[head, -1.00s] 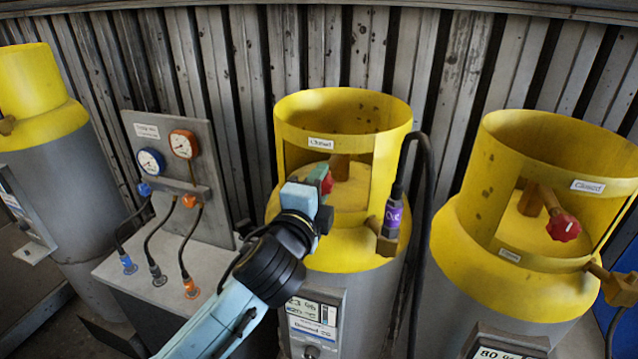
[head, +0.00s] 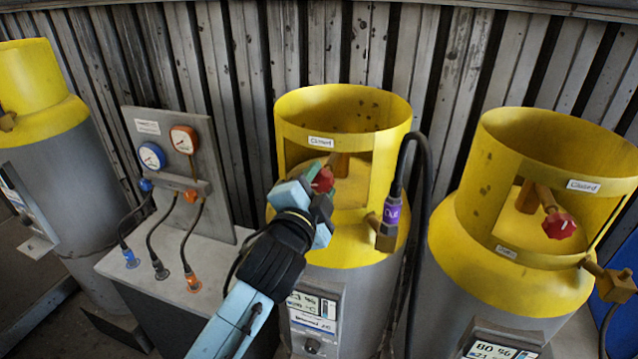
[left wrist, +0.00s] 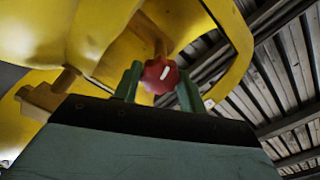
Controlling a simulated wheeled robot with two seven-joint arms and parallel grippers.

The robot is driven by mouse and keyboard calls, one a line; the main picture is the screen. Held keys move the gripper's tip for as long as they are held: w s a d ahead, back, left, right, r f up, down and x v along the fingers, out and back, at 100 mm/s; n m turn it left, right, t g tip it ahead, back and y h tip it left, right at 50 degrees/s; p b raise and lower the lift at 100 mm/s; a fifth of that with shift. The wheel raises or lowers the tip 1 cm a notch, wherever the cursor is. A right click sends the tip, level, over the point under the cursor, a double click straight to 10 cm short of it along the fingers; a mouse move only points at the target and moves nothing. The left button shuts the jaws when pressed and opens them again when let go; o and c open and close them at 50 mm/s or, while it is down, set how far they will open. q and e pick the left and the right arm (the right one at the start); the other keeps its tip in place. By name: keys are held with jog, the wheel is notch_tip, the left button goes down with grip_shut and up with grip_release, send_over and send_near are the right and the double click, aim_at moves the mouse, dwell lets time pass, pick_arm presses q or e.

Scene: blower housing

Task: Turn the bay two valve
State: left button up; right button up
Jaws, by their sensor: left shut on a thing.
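The red valve knob (head: 322,180) of the middle yellow-topped cylinder (head: 345,255) sits in the opening of its collar, under a label that seems to read "Closed". My left gripper (head: 312,188) reaches in from the lower left, with its fingers at this knob. In the left wrist view the red knob (left wrist: 160,75), with a white mark, sits between the two green fingers of my left gripper (left wrist: 158,85), which is shut on it. Part of the knob is hidden by the gripper in the head view. My right gripper is not in view.
A purple-labelled hose fitting (head: 391,212) with a black hose is on the middle cylinder's right side. Another cylinder (head: 480,235) with a red knob (head: 559,225) stands at right. A gauge panel (head: 170,165) with hoses stands left. A corrugated wall (head: 450,70) closes the back.

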pick_arm(q)
jog(key=o, duration=1)
jog(key=shift+c, duration=0.2)
jog(key=b+v, duration=0.2)
jog(key=v, duration=1.1)
jog(key=shift+s, duration=0.2)
